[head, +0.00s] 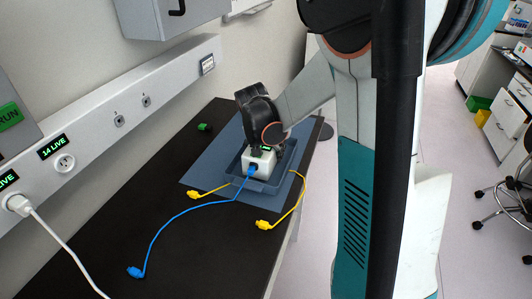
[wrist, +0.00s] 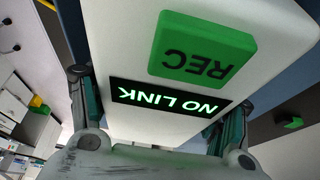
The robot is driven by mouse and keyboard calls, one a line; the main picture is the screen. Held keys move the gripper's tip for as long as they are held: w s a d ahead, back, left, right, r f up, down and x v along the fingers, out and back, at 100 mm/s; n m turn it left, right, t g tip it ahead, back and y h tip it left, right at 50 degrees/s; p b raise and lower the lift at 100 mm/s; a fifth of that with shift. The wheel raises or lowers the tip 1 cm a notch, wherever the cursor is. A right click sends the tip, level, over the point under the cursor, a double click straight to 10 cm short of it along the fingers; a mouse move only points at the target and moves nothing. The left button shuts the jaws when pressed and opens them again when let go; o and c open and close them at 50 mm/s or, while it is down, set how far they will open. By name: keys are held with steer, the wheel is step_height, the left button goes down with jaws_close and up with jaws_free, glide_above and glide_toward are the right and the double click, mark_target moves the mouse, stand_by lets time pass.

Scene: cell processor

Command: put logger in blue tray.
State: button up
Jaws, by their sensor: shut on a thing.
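The logger (head: 261,161) is a white box with a blue plug in its front. In the wrist view the logger (wrist: 125,45) fills the middle, with a green REC button and a display reading NO LINK, both upside down. My gripper (head: 262,150) is shut on it from above, with one finger on each side in the wrist view (wrist: 158,108). The logger is within the outline of the blue tray (head: 268,187); I cannot tell whether it touches the tray floor.
The tray lies on a blue-grey mat (head: 208,168) on a black bench (head: 190,258). A blue cable (head: 165,222) runs from the logger across the bench. Yellow cable plugs (head: 264,225) lie near the tray. A small green-and-black item (head: 204,127) is behind; a wall socket rail (head: 95,125) runs along the left.

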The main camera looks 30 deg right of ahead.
steer(key=shift+f, duration=0.15)
steer(key=o, duration=1.5)
steer(key=shift+s+a+r, duration=0.1)
steer(key=shift+r, duration=0.35)
steer(key=p+v, duration=0.4)
steer(key=v, duration=0.7)
steer(key=shift+s+a+r, duration=0.15)
steer(key=shift+a+r, duration=0.05)
steer(key=s+a+r+n+t+y, duration=0.1)
steer(key=s+a+r+n+t, duration=0.1)
steer(key=s+a+n, duration=0.3)
steer(key=s+a+r+n+t+y, duration=0.2)
steer(key=s+a+n, duration=0.3)
steer(key=s+a, duration=0.4)
steer(key=s+r, duration=0.1)
steer(key=s, duration=0.4)
steer(key=shift+a, duration=0.1)
